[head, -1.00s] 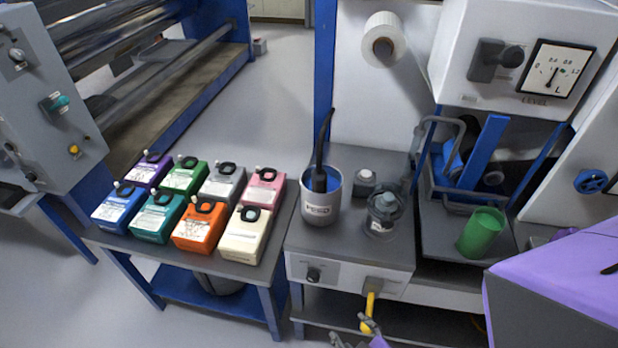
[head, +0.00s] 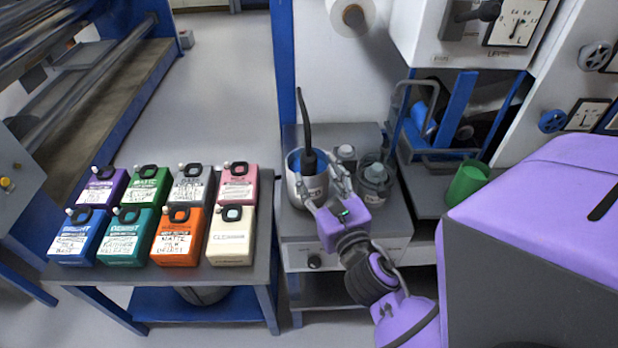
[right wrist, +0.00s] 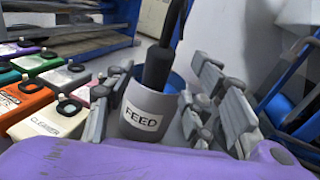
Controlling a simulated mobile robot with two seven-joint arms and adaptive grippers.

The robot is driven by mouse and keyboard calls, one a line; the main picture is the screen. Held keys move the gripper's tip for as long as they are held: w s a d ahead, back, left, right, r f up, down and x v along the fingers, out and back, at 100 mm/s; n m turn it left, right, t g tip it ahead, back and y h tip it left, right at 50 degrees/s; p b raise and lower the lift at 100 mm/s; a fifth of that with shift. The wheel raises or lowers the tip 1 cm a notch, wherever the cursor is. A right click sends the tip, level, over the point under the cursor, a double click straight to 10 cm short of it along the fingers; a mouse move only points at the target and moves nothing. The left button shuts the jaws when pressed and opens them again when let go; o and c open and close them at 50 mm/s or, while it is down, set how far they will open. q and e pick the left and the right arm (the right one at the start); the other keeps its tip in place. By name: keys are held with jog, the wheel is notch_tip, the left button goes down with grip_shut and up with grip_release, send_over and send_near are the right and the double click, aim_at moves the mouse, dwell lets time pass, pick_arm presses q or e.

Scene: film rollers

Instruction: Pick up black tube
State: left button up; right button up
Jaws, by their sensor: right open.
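The black tube (head: 306,128) stands upright in the grey FEED cup (head: 310,195), its top rising well above the rim. In the right wrist view the black tube (right wrist: 159,66) dips into the FEED cup (right wrist: 143,112), which has blue inside; its lower end is hidden. My right gripper (head: 326,188) is at the front right of the cup in the head view. Its fingers are spread open, one on each side of the cup and tube in the right wrist view; it holds nothing. I cannot tell whether a finger touches the cup. My left gripper is not in view.
Several coloured bottles, including a cream one (head: 230,238), stand on the table to the left. A clear jar (head: 374,180) and a small capped container (head: 346,154) stand right of the cup. A green cup (head: 467,184) sits farther right. A blue post rises behind.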

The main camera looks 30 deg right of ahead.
aim_at(312, 166)
jog(key=x, duration=0.2)
jog(key=p+x, duration=0.1)
jog(key=x, duration=0.2)
jog(key=shift+a+r, duration=0.1)
jog(key=shift+r, duration=0.1)
jog(key=shift+w+f, duration=0.1)
jog(key=shift+w, duration=0.3)
jog(key=shift+w+f, duration=0.1)
jog(key=shift+w, duration=0.1)
jog(key=shift+s, duration=0.1)
jog(key=c, duration=1)
jog(key=shift+c, duration=0.9)
